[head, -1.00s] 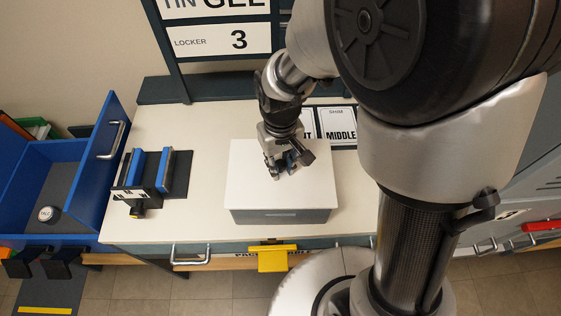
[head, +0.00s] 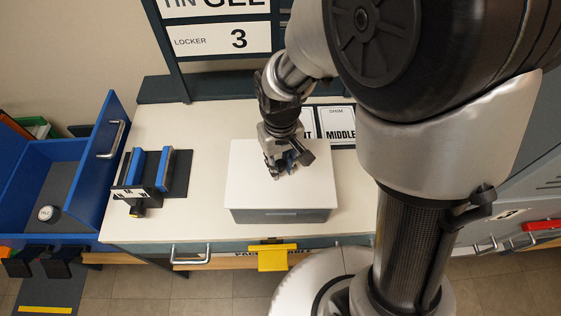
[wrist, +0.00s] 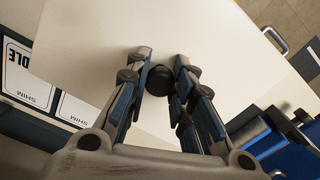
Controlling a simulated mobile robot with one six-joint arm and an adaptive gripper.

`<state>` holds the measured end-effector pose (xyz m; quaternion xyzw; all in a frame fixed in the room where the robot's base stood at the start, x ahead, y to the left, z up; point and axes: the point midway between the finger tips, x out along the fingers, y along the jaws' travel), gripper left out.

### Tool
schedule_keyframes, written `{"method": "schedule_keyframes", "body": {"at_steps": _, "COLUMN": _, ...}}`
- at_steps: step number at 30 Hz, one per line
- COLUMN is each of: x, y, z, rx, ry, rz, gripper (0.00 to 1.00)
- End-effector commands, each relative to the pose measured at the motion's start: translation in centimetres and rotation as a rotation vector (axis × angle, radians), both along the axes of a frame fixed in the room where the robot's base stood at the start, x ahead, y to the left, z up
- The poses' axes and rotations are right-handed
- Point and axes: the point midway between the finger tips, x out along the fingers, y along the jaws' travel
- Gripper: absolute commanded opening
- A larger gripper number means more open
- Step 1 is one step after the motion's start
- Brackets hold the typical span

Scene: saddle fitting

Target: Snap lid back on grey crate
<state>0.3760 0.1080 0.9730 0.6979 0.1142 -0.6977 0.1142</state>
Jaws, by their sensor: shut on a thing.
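The grey crate (head: 280,216) stands on the workbench in the head view, with its white lid (head: 250,195) lying over its top. The lid also fills much of the wrist view (wrist: 210,32). My gripper (head: 286,170) is over the lid, pointing down. In the wrist view my gripper (wrist: 162,75) is shut on a dark round knob (wrist: 158,80) at the lid's middle. The lid looks level and lined up with the crate. Whether its rim is fully seated all round I cannot tell.
A fixture with blue jaws (head: 137,168) stands left on the bench (head: 190,220). A blue open drawer (head: 75,180) with a small round tin (head: 45,213) is further left. Shim cards (head: 340,125) lie behind the crate. A yellow tag (head: 272,260) hangs at the front edge.

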Motion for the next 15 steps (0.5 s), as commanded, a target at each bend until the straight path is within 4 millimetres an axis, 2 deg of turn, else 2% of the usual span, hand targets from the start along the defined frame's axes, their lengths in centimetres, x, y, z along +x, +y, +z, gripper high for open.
{"method": "schedule_keyframes", "body": {"at_steps": 10, "x": 0.0, "y": 0.0, "z": -0.02, "rx": 0.0, "ry": 0.0, "rz": 0.0, "gripper": 0.0}}
{"method": "schedule_keyframes", "body": {"at_steps": 11, "x": 0.0, "y": 0.0, "z": -0.02, "rx": 0.0, "ry": 0.0, "rz": 0.0, "gripper": 0.22}}
{"method": "schedule_keyframes", "body": {"at_steps": 15, "x": 0.0, "y": 0.0, "z": -0.01, "rx": 0.0, "ry": 0.0, "rz": 0.0, "gripper": 0.32}}
